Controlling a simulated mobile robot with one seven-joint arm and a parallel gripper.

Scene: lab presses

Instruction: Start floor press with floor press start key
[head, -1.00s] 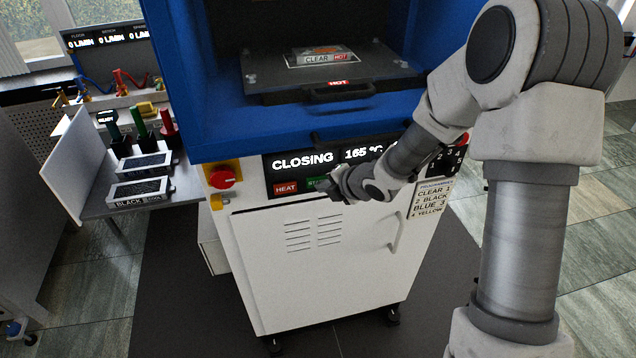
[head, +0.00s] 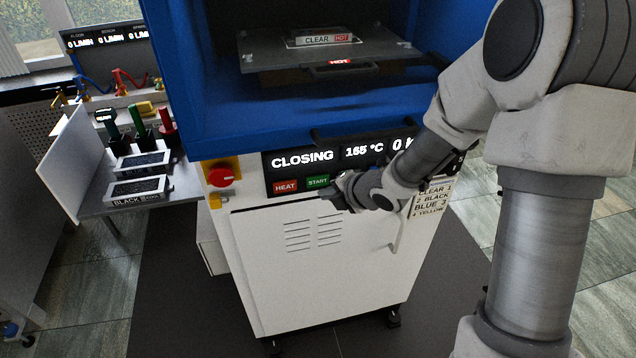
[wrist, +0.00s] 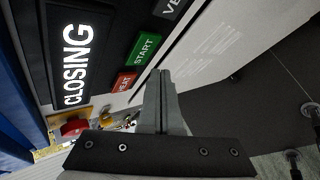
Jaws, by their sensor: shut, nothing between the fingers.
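The floor press (head: 310,265) is a white cabinet with a blue frame. Its green START key (head: 318,182) sits on the front panel beside the red HEAT key (head: 285,187). The display (head: 302,159) above them reads CLOSING and 165 °C. My gripper (head: 335,190) is just right of the START key in the head view. In the wrist view the shut, empty fingers (wrist: 160,75) point toward the panel, and the START key (wrist: 144,48) shows uncovered just beyond their tips. A small gap appears between the tips and the key.
A red knob (head: 222,177) is left of the display. A hot platen with a CLEAR mould (head: 323,39) is inside the press. A side table with black moulds (head: 138,190) stands left. A label card (head: 432,203) is partly behind my arm.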

